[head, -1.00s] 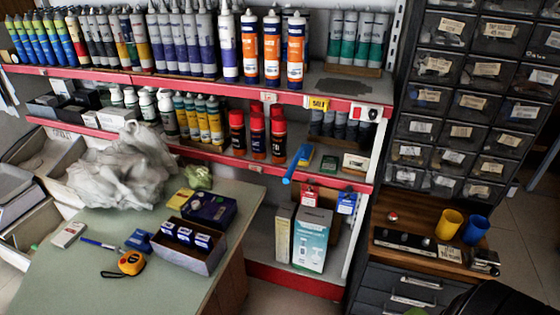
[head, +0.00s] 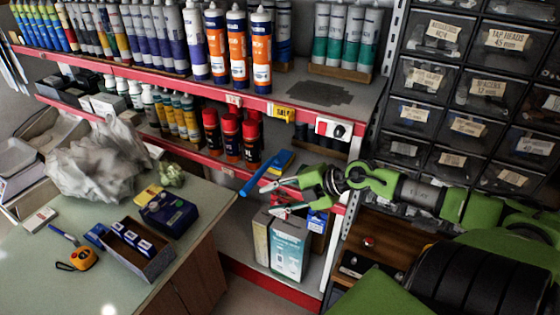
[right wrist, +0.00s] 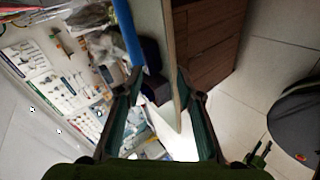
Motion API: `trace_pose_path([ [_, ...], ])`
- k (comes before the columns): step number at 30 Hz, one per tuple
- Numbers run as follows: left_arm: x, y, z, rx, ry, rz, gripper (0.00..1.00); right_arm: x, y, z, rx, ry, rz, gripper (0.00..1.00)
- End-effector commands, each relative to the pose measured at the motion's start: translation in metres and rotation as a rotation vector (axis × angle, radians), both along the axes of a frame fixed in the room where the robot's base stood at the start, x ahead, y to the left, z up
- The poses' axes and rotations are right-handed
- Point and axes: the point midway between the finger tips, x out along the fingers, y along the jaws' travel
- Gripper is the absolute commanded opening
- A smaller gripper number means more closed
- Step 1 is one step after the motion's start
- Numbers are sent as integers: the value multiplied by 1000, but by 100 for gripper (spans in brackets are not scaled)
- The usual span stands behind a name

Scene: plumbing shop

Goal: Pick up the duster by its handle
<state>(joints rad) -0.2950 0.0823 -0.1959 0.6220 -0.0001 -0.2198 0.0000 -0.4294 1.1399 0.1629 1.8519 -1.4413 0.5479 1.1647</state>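The duster's blue handle (head: 258,177) sticks out over the front edge of the middle shelf, beside a yellow and blue item. The far end of the duster is hard to make out. The handle also shows at the top left of the right wrist view (right wrist: 128,32), outside and beyond the left finger. My right gripper (head: 267,199) is open and empty, its fingers pointing left in the head view. In the picture it is just right of and below the handle, apart from it. Its open fingers also show in the right wrist view (right wrist: 160,76). My left gripper is out of view.
Red and black cans (head: 230,136) stand on the shelf left of the handle. Boxes (head: 289,250) stand on the lower shelf beneath my right gripper. A workbench (head: 60,285) with a tape measure (head: 82,259) is at the left. Drawers (head: 430,77) rise at the right.

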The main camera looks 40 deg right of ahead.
Motion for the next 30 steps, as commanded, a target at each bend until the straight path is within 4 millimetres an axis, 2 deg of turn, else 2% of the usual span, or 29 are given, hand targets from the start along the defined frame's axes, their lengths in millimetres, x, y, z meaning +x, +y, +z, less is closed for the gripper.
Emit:
trace_pose_path([
  [3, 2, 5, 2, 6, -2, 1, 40, -12, -24, 4, -206, 127, 74, 34],
  [6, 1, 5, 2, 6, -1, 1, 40, -18, -43, 7, -315, 196, 81, 34],
  [9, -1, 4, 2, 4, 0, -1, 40, -20, -53, 9, -369, 226, 78, 34],
  [18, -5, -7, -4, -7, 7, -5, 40, -9, -51, 9, -377, 231, 74, 34],
  [26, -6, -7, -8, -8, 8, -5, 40, 3, -46, 10, -378, 230, 76, 34],
  [30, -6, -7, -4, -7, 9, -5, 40, 12, -43, 11, -373, 229, 72, 34],
])
